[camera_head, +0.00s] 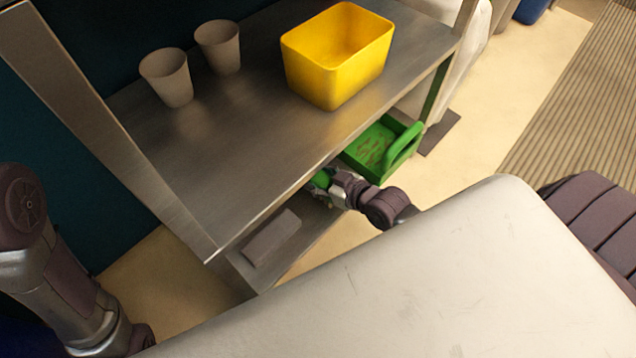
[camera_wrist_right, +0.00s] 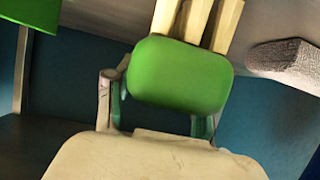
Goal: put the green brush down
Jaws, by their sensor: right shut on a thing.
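The green brush (camera_wrist_right: 180,75) is a rounded green block with pale yellow bristles (camera_wrist_right: 197,20) pointing to the top of the right wrist view. My right gripper (camera_wrist_right: 157,112) is shut on it, one finger on each side. In the head view the right gripper (camera_head: 330,187) is at the lower shelf (camera_head: 318,238), below the front edge of the upper shelf. Only a bit of the brush's green (camera_head: 321,179) shows there. I cannot tell whether the brush touches the shelf. My left arm is at the left; its gripper is out of view.
A green tray with a handle (camera_head: 404,146) is just beyond the right gripper. A grey block (camera_head: 271,237) lies on the lower shelf, with bare shelf beside it. The upper shelf (camera_head: 235,125) holds a yellow bin (camera_head: 312,72) and two cups (camera_head: 166,78).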

